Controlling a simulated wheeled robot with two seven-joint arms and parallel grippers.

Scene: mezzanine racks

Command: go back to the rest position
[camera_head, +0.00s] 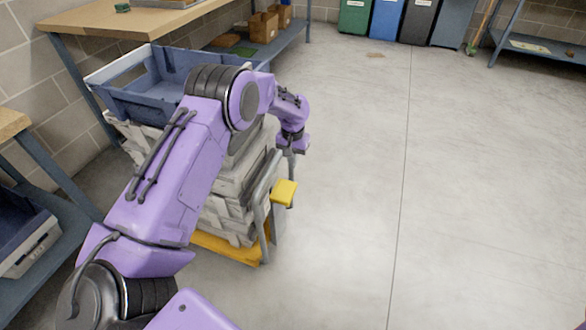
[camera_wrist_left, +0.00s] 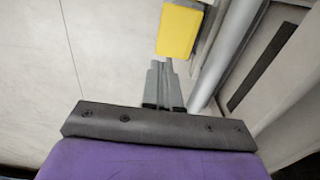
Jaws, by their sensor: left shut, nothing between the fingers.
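My left arm, purple with black joints, comes in from the lower left in the head view and reaches over a stack of crates. My left gripper (camera_head: 291,162) hangs at the right side of the stack, fingers down, just above a yellow block-like part (camera_head: 284,193) on a grey upright. In the left wrist view the gripper fingers (camera_wrist_left: 162,85) are together with nothing between them. The yellow part (camera_wrist_left: 180,30) shows beyond the fingertips, beside a grey tube (camera_wrist_left: 228,55). My right gripper is not in view.
A blue crate (camera_head: 135,100) tops the stack of grey crates (camera_head: 228,205) on a yellow base (camera_head: 230,248). A wooden-topped bench (camera_head: 110,20) stands behind, bins (camera_head: 387,18) at the back. A shelf with a blue crate (camera_head: 20,230) is at left. The floor (camera_head: 460,180) at right is clear.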

